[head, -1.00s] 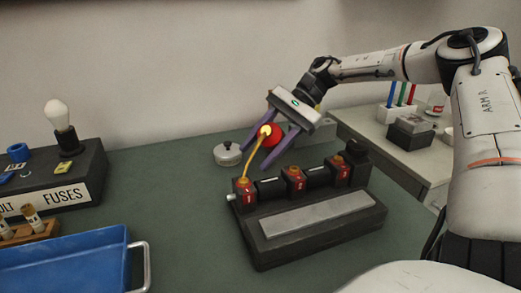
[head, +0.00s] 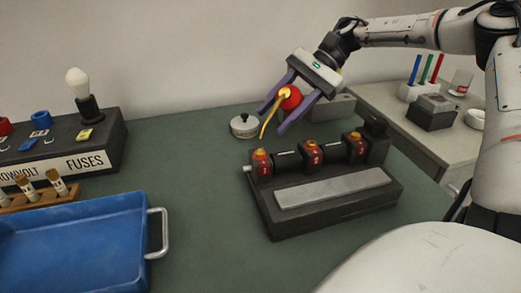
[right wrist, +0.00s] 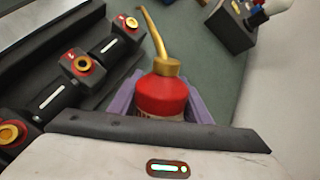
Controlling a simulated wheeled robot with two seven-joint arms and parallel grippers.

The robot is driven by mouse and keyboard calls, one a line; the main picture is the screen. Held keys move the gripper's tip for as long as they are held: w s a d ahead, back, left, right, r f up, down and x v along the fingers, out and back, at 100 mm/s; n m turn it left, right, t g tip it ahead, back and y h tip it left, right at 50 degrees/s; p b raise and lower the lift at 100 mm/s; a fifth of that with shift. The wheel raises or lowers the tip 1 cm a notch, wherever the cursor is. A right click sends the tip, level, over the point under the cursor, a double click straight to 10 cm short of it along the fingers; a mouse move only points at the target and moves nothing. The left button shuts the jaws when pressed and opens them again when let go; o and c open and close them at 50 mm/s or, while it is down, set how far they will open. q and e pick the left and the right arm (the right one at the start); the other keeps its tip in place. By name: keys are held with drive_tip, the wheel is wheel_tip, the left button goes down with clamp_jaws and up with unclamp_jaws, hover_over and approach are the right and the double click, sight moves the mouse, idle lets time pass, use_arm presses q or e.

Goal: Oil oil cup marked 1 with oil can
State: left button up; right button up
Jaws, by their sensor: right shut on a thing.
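The oil can has a red body (head: 290,98) and a long yellow spout. My right gripper (head: 272,121) is shut on it, above the dark machine (head: 335,197). In the right wrist view the can (right wrist: 162,93) sits between the purple fingers. My left gripper is not in view.
A round lidded tin (head: 244,127) stands behind the machine. A blue tray (head: 75,245) with a metal handle and a fuse board (head: 95,145) with a bulb lie at left. A side table (head: 400,128) at right holds coloured sticks and boxes.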

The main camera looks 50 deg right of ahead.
sight(279, 95)
drive_tip(key=shift+r, duration=0.8)
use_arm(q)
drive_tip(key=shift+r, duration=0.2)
